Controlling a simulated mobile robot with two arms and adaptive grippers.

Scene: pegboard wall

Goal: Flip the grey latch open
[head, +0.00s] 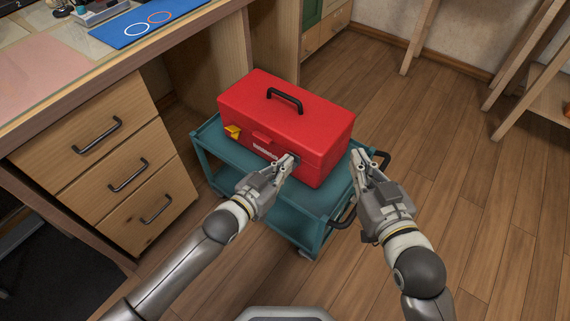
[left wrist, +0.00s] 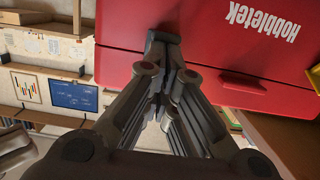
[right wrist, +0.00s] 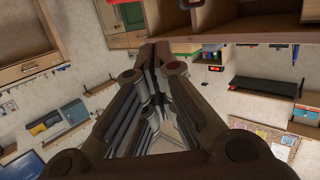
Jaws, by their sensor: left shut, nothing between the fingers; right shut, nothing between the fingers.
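A red toolbox (head: 300,115) with a black handle stands on a teal cart. My left gripper (head: 285,162) is shut and empty, its tips at the right part of the toolbox front. A small dark grey piece, apparently the grey latch (left wrist: 163,37), shows right at its tips in the left wrist view; the fingers partly hide it, and I cannot tell whether they touch. A yellow latch (head: 232,132) sticks out at the left of the front. My right gripper (head: 360,160) is shut and empty, to the right of the toolbox and apart from it.
The teal cart (head: 225,157) has a dark handle at its right side. A wooden desk with drawers (head: 128,175) stands close on the left. Wooden floor (head: 460,170) is clear on the right, with wooden shelf legs farther back.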

